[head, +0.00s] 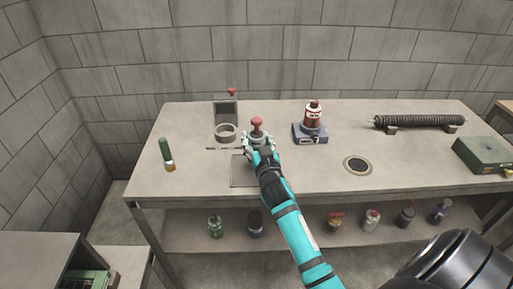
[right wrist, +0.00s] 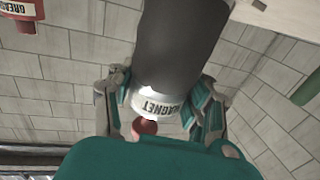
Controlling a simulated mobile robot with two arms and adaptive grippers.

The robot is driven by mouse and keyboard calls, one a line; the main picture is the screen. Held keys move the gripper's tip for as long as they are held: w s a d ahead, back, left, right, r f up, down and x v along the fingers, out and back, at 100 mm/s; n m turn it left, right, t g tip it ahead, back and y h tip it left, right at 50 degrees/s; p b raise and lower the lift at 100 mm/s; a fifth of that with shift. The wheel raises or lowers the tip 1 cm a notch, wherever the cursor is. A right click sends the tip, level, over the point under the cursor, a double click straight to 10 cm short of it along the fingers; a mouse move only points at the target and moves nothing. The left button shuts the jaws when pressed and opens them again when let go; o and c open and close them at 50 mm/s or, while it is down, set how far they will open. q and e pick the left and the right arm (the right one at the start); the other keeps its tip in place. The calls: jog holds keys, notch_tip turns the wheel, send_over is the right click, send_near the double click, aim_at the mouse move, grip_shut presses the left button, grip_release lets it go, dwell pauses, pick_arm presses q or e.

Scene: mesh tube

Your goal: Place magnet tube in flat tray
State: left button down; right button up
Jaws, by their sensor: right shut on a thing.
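The magnet tube shows in the right wrist view as a dark grey cylinder (right wrist: 178,45) with a pale band lettered MAGNET and a red knob. In the head view its red knob (head: 257,122) sticks up above my right gripper (head: 259,146). That gripper is shut on the tube, with fingers (right wrist: 160,100) on both sides of the pale band. A thin flat square (head: 242,172), which looks like the flat tray, lies on the table just below and left of the gripper, partly covered by my arm. The tube's lower end is hidden in the head view. My left gripper is not in view.
A grey stand with a ring (head: 225,131) is close left of the gripper. A green-handled tool (head: 166,154), round drain (head: 357,165), black coil (head: 418,121) and green box (head: 484,156) are farther out.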

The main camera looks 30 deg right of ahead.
aim_at(257, 148)
jog(key=shift+s+f, duration=0.1)
jog(key=shift+f, duration=1.6)
jog(key=o, duration=1.4)
jog(key=shift+r, duration=0.1)
jog(key=shift+s+a, duration=0.1)
jog(key=b+v, duration=0.1)
jog(key=v, duration=1)
jog(key=shift+s+a+r, duration=0.1)
jog(key=shift+s+r, duration=0.05)
jog(key=shift+s, duration=0.25)
